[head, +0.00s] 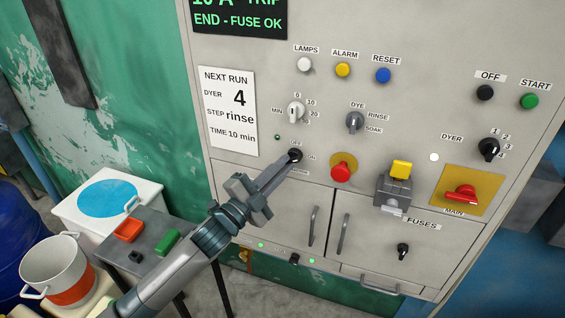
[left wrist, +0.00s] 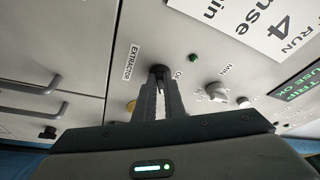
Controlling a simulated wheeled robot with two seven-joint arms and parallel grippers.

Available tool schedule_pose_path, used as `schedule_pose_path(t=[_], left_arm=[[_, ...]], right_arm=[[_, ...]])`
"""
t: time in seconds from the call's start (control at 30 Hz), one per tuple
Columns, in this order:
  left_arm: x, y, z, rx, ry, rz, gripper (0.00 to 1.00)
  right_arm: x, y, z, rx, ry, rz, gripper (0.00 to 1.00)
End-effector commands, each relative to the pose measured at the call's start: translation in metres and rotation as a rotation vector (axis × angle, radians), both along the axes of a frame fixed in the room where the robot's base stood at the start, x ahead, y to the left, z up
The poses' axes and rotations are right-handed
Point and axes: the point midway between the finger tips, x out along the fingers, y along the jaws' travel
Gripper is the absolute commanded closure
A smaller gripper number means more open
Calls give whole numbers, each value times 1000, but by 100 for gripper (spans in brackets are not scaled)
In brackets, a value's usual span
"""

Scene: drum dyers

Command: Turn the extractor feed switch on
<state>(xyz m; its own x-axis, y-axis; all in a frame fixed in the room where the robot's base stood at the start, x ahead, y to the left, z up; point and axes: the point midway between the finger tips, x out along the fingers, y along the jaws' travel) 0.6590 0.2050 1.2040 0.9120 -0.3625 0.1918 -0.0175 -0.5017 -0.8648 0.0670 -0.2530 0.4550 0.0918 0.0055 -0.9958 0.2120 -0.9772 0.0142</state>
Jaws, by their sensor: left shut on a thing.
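The extractor feed switch (head: 297,153) is a small black knob on the grey panel, with OFF above it and ON to its right. It also shows in the left wrist view (left wrist: 159,69), beside the EXTRACTOR label (left wrist: 132,62). My left gripper (head: 290,160) reaches up to it from the lower left, and its fingers (left wrist: 160,84) are shut on the knob. The fingers hide much of the knob, so I cannot tell which way it points. My right gripper is in neither view.
A grey-white MIN dial (head: 296,111) is just above, and a small green lamp (head: 277,137) is up and left. A red mushroom button (head: 342,167) and a dye selector (head: 355,122) are to the right. Cabinet doors with handles (head: 314,226) lie below.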

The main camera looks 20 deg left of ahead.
Motion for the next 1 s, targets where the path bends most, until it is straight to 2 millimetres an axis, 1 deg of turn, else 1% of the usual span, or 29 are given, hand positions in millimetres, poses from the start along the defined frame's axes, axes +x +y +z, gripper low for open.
schedule_pose_path(t=[0.03, 0.2, 0.5, 0.7, 1.0], left_arm=[[0, 1, 9, 48, -8, -1, 100], [1, 2, 11, 207, -15, -1, 100], [1, 3, 13, 429, -23, -1, 100], [1, 3, 14, 511, -25, 1, 100], [1, 2, 14, 541, -24, 1, 100]], right_arm=[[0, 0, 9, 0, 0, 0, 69], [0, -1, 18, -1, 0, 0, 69], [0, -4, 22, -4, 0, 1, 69], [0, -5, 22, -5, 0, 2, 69], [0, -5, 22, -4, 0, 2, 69]])
